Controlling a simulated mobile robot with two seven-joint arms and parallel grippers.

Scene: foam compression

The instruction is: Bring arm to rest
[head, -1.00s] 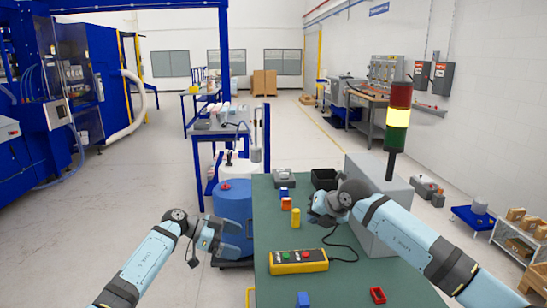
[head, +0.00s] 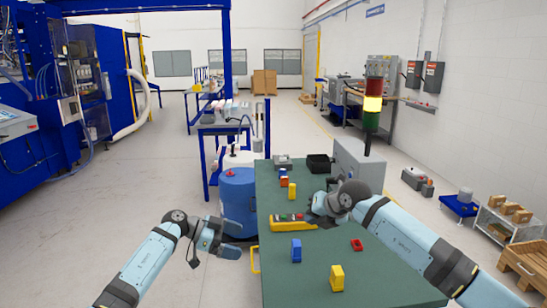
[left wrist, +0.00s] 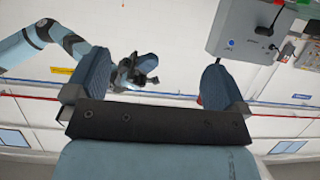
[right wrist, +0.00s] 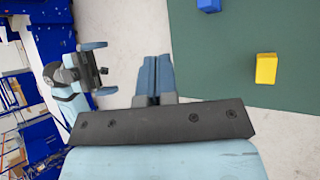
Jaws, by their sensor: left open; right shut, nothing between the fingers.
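My left gripper (head: 232,239) is open and empty, left of the green-topped table (head: 275,275) in the head view. Its spread blue fingers also show in the left wrist view (left wrist: 176,82). My right gripper (head: 318,212) is over the table in the head view, partly hidden by its own wrist. In the right wrist view its fingers (right wrist: 157,76) are shut together with nothing between them. They point past the edge of the green surface. Both arms are bent, with the forearms entering from the lower corners of the head view.
On the table are a yellow button box (head: 292,223), a blue block (head: 296,250), yellow blocks (head: 337,278), a red piece (head: 357,245) and a black bin (head: 318,164). A grey box (head: 358,165) and signal tower (head: 373,100) stand behind my right arm. A blue drum (head: 238,200) is near my left gripper.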

